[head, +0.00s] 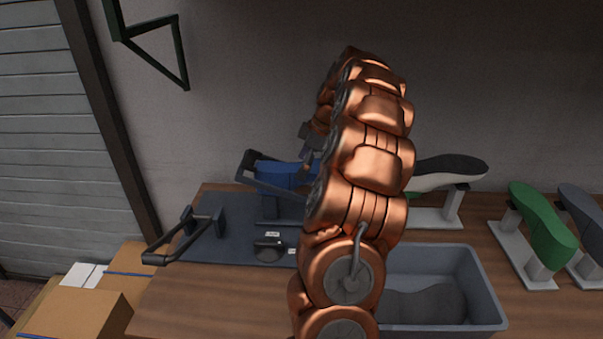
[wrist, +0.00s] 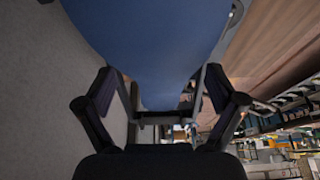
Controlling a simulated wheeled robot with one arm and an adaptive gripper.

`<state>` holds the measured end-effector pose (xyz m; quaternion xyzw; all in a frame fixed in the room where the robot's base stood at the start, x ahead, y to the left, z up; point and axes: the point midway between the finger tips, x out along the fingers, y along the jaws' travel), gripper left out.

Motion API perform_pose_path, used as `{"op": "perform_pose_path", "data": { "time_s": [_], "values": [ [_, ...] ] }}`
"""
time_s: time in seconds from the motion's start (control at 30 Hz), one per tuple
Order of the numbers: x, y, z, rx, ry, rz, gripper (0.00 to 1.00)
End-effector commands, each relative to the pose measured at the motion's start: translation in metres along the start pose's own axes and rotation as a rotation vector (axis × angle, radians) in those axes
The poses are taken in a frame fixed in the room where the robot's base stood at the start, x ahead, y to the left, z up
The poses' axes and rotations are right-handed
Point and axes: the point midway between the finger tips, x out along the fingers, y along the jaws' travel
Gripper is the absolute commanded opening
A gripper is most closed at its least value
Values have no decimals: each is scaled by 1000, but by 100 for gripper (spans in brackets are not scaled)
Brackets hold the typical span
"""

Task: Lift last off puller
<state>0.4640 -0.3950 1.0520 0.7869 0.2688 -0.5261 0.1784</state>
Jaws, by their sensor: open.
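The blue last (head: 280,174) sits on the puller (head: 205,241), a dark base plate with an upright post and dark bar frames. My arm hides the right part of the last in the head view. My gripper (wrist: 160,90) is open, with one finger on each side of the narrow end of the blue last (wrist: 150,45) in the wrist view. Whether the fingers touch it I cannot tell. In the head view my gripper is mostly hidden behind the arm, at the last's right end.
A grey bin (head: 489,323) with a dark last-like shape inside stands front right. A black-and-white last (head: 450,170), a green last (head: 542,225) and a grey last (head: 585,215) rest on stands to the right. Cardboard boxes (head: 75,312) lie at left. Bare wooden tabletop shows in front.

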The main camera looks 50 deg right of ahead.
Motion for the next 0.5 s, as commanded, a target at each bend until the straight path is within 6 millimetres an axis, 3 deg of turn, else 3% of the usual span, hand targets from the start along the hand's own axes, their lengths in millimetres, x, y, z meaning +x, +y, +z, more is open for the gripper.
{"op": "perform_pose_path", "data": {
  "time_s": [0.23, 0.5],
  "values": [
    [25, 0, -1, 0, 0, 0, 94],
    [31, 1, 0, 0, 0, 4, 94]
  ]
}}
